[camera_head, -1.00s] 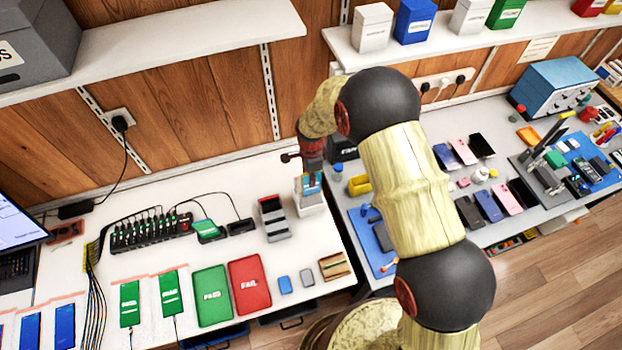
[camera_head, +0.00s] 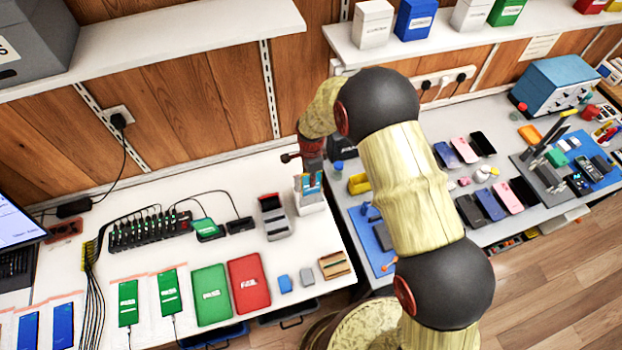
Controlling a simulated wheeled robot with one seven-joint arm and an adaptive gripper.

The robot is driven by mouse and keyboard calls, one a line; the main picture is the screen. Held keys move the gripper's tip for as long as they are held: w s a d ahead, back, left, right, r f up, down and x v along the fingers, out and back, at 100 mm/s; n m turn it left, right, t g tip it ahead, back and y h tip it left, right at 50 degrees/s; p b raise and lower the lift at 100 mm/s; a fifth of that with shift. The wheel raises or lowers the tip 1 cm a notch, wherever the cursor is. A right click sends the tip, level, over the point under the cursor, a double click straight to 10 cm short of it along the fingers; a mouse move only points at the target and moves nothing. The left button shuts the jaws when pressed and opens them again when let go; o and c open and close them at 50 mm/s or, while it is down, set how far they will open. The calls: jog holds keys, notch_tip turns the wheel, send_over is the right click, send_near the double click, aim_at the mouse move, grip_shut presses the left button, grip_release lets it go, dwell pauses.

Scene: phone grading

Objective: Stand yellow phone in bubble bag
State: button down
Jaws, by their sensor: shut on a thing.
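My gripper (camera_head: 312,180) is at the back right of the white bench, pointing down at a small white upright holder (camera_head: 313,203). Its blue-tipped fingers are shut on a narrow thing, which I take to be the yellow phone; little of it shows between the fingers. The fingertips are at the top of the holder, and I cannot tell how deep the phone sits. The bubble bag cannot be made out clearly; it may be in the white holder.
A grey stepped stand (camera_head: 275,219) is just left of the holder. A green tray (camera_head: 211,294) and a red tray (camera_head: 248,284) lie in front. A yellow bin (camera_head: 359,184) and several phones lie on the grey bench at right. A white shelf (camera_head: 150,42) overhangs the back.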

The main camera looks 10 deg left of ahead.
jog(key=shift+f+b, duration=1.2)
jog(key=shift+f, duration=0.65)
jog(key=shift+f, duration=0.2)
jog(key=shift+f+b, duration=0.75)
jog(key=shift+f, duration=0.05)
jog(key=c, duration=1.8)
grip_release()
jog(key=shift+c, duration=0.2)
notch_tip(320, 180, up, 7)
jog(key=p, duration=0.3)
